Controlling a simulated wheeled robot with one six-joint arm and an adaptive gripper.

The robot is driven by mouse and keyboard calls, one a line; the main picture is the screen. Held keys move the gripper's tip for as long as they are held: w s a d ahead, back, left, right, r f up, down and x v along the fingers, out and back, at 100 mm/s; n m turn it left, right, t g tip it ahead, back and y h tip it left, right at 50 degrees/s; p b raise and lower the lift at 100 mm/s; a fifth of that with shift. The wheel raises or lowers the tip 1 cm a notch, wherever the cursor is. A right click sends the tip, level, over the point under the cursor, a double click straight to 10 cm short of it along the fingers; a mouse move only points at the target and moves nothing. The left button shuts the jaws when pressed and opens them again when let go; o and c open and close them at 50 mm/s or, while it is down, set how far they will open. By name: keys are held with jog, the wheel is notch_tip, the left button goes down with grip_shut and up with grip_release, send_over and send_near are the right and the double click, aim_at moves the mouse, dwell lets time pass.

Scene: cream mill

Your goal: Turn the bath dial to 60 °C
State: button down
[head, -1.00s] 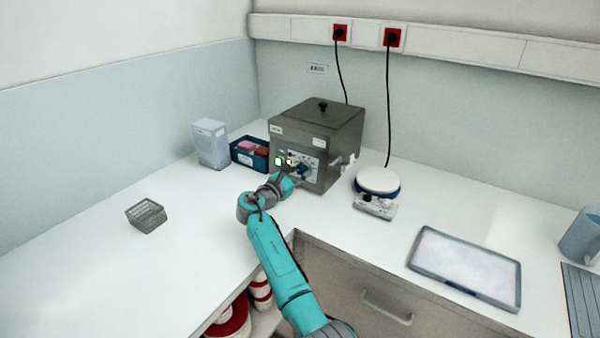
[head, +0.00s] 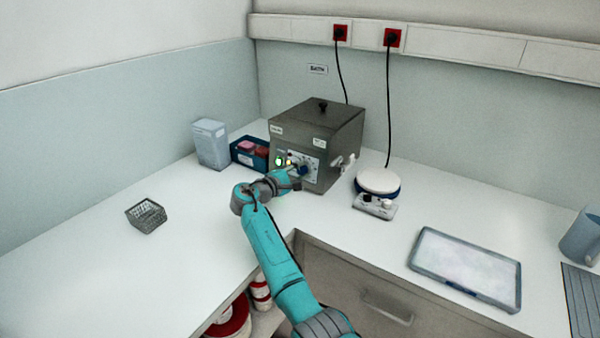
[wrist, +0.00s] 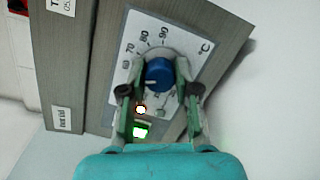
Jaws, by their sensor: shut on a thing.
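The bath is a grey metal box (head: 308,122) with a black lid knob, standing at the back corner of the counter. Its front carries a white dial plate (wrist: 190,40) marked 70, 80, 90 and °C; a mark left of 70 is too blurred to read. The blue dial (wrist: 159,74) sits in the middle of this plate. A small pale mark shows on its lower left, but its exact reading is unclear. My gripper (wrist: 158,84) is shut on the dial, one finger on each side. In the head view my gripper (head: 297,171) is at the bath's front and partly hides the dial.
Lit indicators (wrist: 140,110) glow beside the dial. A blue bin (head: 240,155) and a pale box (head: 211,145) stand left of the bath. A round-topped white device (head: 378,182) stands right. A wire basket (head: 147,217) is at left. The front left counter is clear.

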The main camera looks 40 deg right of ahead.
jog(key=shift+m, duration=0.7)
jog(key=c, duration=0.8)
grip_release()
jog(key=shift+c, duration=0.2)
jog(key=v, duration=1.2)
jog(key=shift+r, duration=0.1)
